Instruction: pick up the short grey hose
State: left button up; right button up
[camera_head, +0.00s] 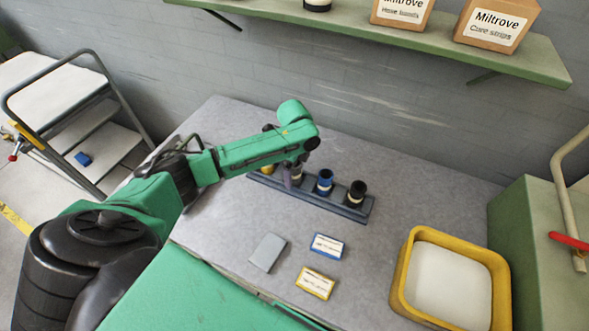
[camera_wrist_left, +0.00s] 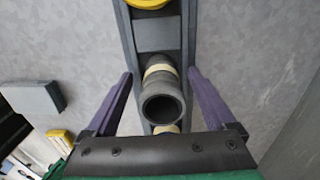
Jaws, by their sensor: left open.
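The short grey hose (camera_wrist_left: 163,103) stands in the rack, with a pale band around it and its open end toward the left wrist camera. The dark grey rack (camera_head: 340,206) also shows in the left wrist view (camera_wrist_left: 158,36). My left gripper (camera_wrist_left: 160,74) is open, with one purple finger on each side of the hose and a visible gap to each. In the head view, my left gripper (camera_head: 290,180) is over the rack and largely hides the grey hose. My right gripper is not in view.
A blue hose (camera_head: 324,181) and a black hose (camera_head: 356,192) stand to the right in the rack; a yellow one (camera_head: 267,169) is to the left. Cards and a grey block (camera_head: 267,252) lie in front. A yellow bin (camera_head: 405,262) is at right; a shelf (camera_head: 400,33) hangs above.

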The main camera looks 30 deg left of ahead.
pick_arm(q)
jog(key=shift+w, duration=0.1)
grip_shut()
